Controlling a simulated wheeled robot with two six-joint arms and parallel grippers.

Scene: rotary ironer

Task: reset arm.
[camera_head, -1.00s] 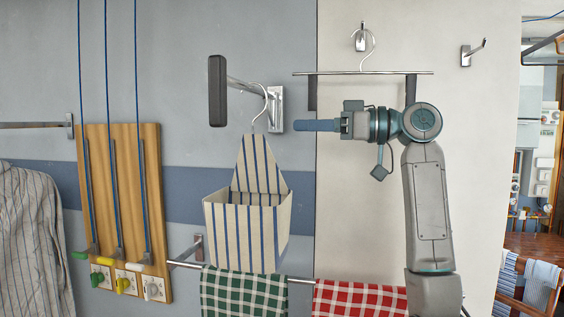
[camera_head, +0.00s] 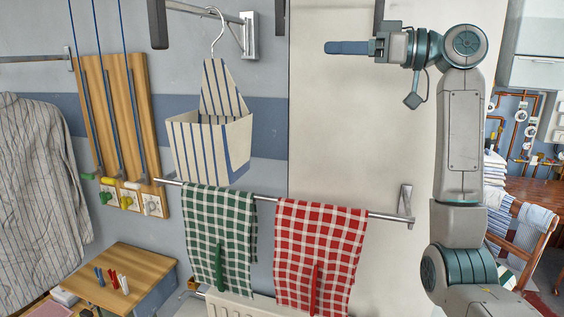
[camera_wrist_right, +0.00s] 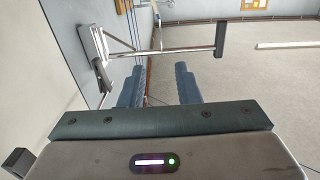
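My right arm stands upright at the right of the head view, bent at the top so that its gripper (camera_head: 330,47) points left. The gripper is raised in front of the pale wall panel, above the towels and to the right of the hanging bag. In the right wrist view its two blue-grey fingers (camera_wrist_right: 160,75) stand apart with an empty gap between them. Nothing is held. My left arm and gripper are not in view.
A striped bag (camera_head: 209,145) hangs from a wall bracket (camera_head: 248,35). Green (camera_head: 218,235) and red (camera_head: 322,250) checked towels hang on a rail (camera_head: 385,215). A wooden board (camera_head: 110,105), striped shirt (camera_head: 35,170) and small table (camera_head: 150,262) are left. Pale wall around the gripper is clear.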

